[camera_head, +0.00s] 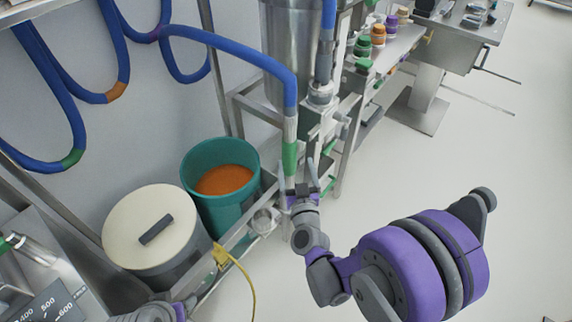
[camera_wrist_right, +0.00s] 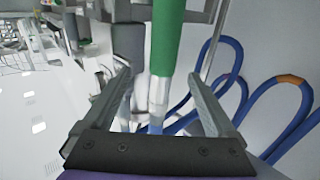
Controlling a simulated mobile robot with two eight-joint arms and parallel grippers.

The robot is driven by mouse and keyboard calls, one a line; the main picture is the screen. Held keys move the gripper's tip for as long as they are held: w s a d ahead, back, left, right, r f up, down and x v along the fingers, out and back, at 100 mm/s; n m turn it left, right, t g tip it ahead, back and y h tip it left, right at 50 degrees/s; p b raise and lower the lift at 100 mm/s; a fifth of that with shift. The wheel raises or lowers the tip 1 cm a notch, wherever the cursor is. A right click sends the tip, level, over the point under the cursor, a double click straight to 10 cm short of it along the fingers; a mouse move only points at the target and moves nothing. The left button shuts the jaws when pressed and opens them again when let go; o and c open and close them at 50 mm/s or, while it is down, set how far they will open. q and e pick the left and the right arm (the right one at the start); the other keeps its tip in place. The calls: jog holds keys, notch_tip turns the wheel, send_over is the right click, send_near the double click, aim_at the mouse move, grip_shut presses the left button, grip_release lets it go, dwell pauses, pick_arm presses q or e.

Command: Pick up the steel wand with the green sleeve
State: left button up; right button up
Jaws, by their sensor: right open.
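The steel wand with the green sleeve (camera_head: 290,158) hangs upright at the end of a thick blue hose, in front of a steel stand.
A teal bin (camera_head: 221,153) with orange contents and a grey bin with a cream lid (camera_head: 135,240) stand at left. A steel vessel (camera_head: 291,60) is behind the wand. A yellow cable (camera_head: 246,280) hangs near a rail. The floor at right is clear.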

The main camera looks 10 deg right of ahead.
aim_at(290, 149)
jog(key=w, duration=0.9)
jog(key=shift+w+d+r+p, duration=0.1)
jog(key=shift+d+r+p, duration=0.05)
jog(key=shift+d+p, duration=0.2)
grip_shut()
